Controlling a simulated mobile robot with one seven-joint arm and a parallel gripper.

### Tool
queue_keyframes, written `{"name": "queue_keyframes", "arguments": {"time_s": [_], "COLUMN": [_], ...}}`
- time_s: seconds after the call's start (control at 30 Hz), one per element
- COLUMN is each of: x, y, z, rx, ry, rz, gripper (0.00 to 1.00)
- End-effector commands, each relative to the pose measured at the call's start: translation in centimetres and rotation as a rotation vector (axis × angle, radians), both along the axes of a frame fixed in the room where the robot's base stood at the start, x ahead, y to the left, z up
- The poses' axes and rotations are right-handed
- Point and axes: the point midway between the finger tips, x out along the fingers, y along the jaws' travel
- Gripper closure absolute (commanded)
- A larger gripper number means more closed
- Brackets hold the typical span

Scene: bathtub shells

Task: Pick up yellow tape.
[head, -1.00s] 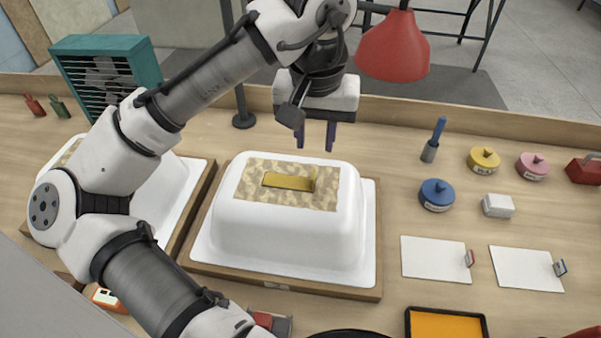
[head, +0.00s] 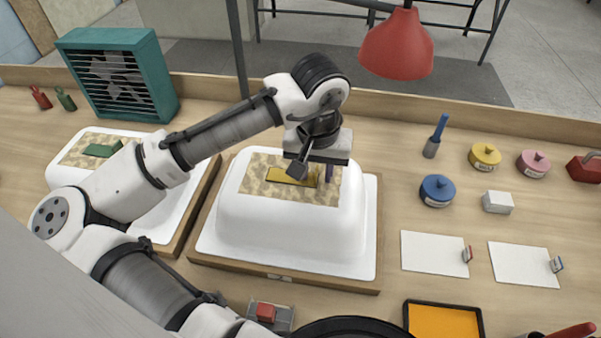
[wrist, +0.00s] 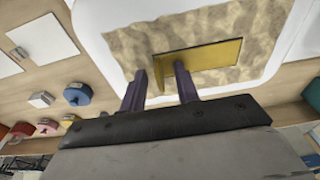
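The yellow tape (head: 288,177) is a flat gold strip on the tan patterned patch (head: 258,180) on top of the middle white tub shell (head: 285,235). In the wrist view the tape (wrist: 210,56) has a raised tab (wrist: 157,70) at its end near my fingers. My gripper (head: 321,178) is low over the patch at the tape's right end. The wrist view shows my gripper (wrist: 160,76) open, with its two purple fingers apart on either side of the tab. I cannot tell whether they touch it.
A second tub shell with a green strip (head: 102,150) stands left, partly behind my arm. A teal fan (head: 118,75) stands behind it. A red lamp shade (head: 397,45) hangs at the back. Blue (head: 437,190) and yellow (head: 485,156) pots and white cards (head: 435,254) lie right.

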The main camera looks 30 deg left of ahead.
Motion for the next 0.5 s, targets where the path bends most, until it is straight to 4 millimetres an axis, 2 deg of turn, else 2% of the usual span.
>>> {"name": "queue_keyframes", "arguments": {"time_s": [0.13,0.37,0.5], "x": [-0.01,-0.01,-0.01], "y": [-0.01,-0.02,-0.02], "z": [0.00,0.02,0.04], "rx": [0.000,0.000,0.000], "ry": [0.000,0.000,0.000], "rz": [0.000,0.000,0.000], "gripper": [0.71,1.00,1.00]}}
